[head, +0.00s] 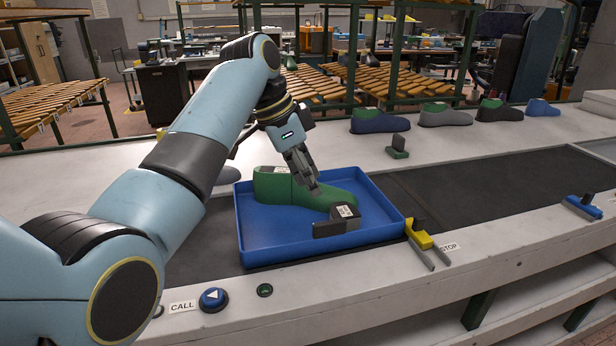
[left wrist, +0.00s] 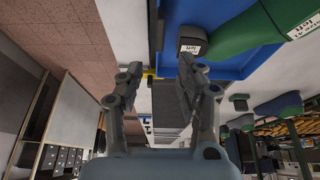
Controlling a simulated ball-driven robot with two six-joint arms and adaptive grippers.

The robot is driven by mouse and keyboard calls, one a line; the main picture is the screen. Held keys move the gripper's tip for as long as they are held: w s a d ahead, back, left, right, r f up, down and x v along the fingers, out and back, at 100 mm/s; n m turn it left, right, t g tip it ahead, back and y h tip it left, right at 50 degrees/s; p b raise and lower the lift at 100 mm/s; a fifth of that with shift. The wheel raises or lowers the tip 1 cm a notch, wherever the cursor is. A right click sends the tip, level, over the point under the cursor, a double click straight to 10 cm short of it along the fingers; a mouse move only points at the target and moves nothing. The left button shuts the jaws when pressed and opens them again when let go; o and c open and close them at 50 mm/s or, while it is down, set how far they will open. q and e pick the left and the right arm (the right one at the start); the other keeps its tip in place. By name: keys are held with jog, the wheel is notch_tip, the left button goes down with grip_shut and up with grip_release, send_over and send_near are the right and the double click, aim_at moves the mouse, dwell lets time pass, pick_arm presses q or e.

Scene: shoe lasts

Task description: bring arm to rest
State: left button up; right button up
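My left arm reaches in from the left in the head view, and its gripper (head: 304,170) hangs above the blue tray (head: 264,247). In the left wrist view the two fingers of the left gripper (left wrist: 157,82) stand apart with nothing between them. A green shoe last (head: 322,195) lies in the tray, just behind and below the gripper. A dark block with a white label (head: 345,220) is also in the tray, at its front right. The last (left wrist: 243,33) and the block (left wrist: 195,38) show again in the left wrist view. My right gripper is not in view.
The tray sits on a dark conveyor belt (head: 470,190). A yellow stop piece (head: 420,236) is at the tray's right corner. Several lasts (head: 445,116) stand along the back ledge. The belt to the right is clear.

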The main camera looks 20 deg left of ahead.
pick_arm(q)
jog(key=s+a+f+n+y, duration=0.1)
jog(key=s+a+f+n, duration=0.1)
jog(key=s, duration=0.3)
jog(key=s+a+f+n+y, duration=0.1)
jog(key=s+a+f+n, duration=0.1)
jog(key=s+f, duration=0.3)
jog(key=s+a+f+n, duration=0.2)
jog(key=s+a+f, duration=0.1)
jog(key=s, duration=0.4)
jog(key=shift+s+a+f+t+y, duration=0.3)
jog(key=shift+a+y, duration=0.1)
jog(key=shift+a, duration=0.15)
jog(key=s+a+r+n+y, duration=0.1)
jog(key=s+a+r+n, duration=0.15)
jog(key=s, duration=0.65)
jog(key=s+a+r+n+y, duration=0.1)
jog(key=s+a+n, duration=0.15)
jog(key=s, duration=0.65)
notch_tip(320, 180, down, 36)
jog(key=s+a+b, duration=0.2)
jog(key=b, duration=0.6)
jog(key=s+f+g+b, duration=0.2)
jog(key=s+f+b, duration=0.3)
jog(key=s+f, duration=1.2)
notch_tip(320, 180, down, 3)
jog(key=shift+s+a+f, duration=0.1)
jog(key=shift+s+a, duration=0.25)
jog(key=shift+s, duration=0.05)
